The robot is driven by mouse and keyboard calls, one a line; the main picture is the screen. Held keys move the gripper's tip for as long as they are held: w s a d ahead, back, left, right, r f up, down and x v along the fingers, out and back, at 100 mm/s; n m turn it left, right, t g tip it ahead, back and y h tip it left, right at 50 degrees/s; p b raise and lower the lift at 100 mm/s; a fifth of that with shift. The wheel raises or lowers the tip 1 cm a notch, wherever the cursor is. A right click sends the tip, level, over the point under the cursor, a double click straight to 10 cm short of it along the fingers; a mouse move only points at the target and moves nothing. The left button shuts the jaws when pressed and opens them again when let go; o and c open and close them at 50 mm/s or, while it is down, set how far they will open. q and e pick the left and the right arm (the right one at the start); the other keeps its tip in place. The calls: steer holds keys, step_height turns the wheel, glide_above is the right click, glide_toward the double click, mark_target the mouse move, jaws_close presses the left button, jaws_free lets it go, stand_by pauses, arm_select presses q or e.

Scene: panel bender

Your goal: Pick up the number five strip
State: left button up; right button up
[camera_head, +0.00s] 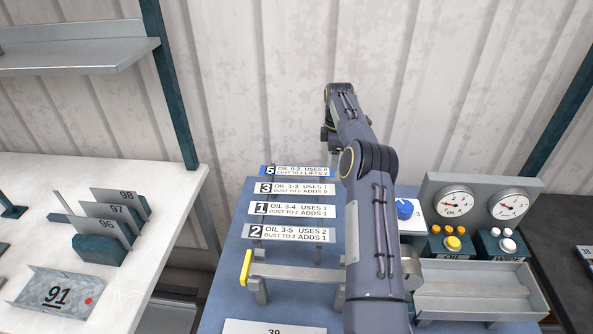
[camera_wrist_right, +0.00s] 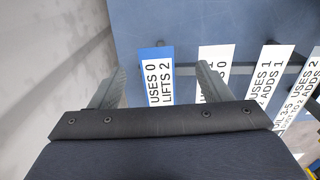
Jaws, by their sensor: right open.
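My left gripper is not in view.
Strips three (camera_head: 300,188), one (camera_head: 300,210) and two (camera_head: 298,232) lie in a row nearer me. A yellow-ended bar (camera_head: 246,267) stands in front. A gauge panel (camera_head: 482,190) and metal tray (camera_head: 470,305) are at the right. The corrugated wall is close behind.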

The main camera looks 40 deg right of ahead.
steer(key=f, duration=0.4)
steer(key=shift+w+f, duration=0.1)
steer(key=shift+w, duration=0.3)
steer(key=shift+s+f, duration=0.1)
steer(key=shift+f, duration=0.1)
steer(key=shift+f, duration=0.25)
steer(key=c, duration=1.1)
steer(key=shift+o, duration=0.2)
steer(key=shift+r, duration=0.15)
